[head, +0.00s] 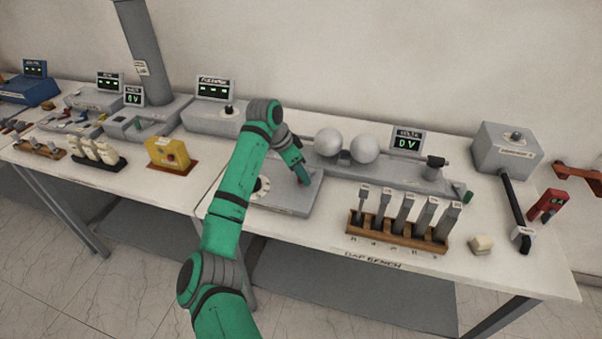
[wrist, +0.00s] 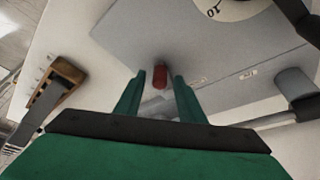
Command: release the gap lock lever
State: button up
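A red lever tip (wrist: 160,75) stands on the grey base plate (wrist: 115,35) in the wrist view. My gripper (wrist: 160,82) is open, with one green finger on each side of the red tip and visible space between. I cannot tell how far the fingers reach down around it. In the head view my gripper (head: 304,182) points down at the plate (head: 315,202), and the lever is hidden there. Two metal spheres (head: 328,141) sit behind the plate.
A white dial (head: 261,188) lies left of my gripper. A wooden rack (head: 375,231) of several grey blocks stands front right. Behind are a 0 V display (head: 407,142) and a dark knob (head: 435,164). A grey box (head: 508,150) with a black rod stands farther right.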

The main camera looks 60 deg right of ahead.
jog(key=v, duration=1)
jog(key=shift+r, duration=0.2)
jog(key=shift+a, duration=0.1)
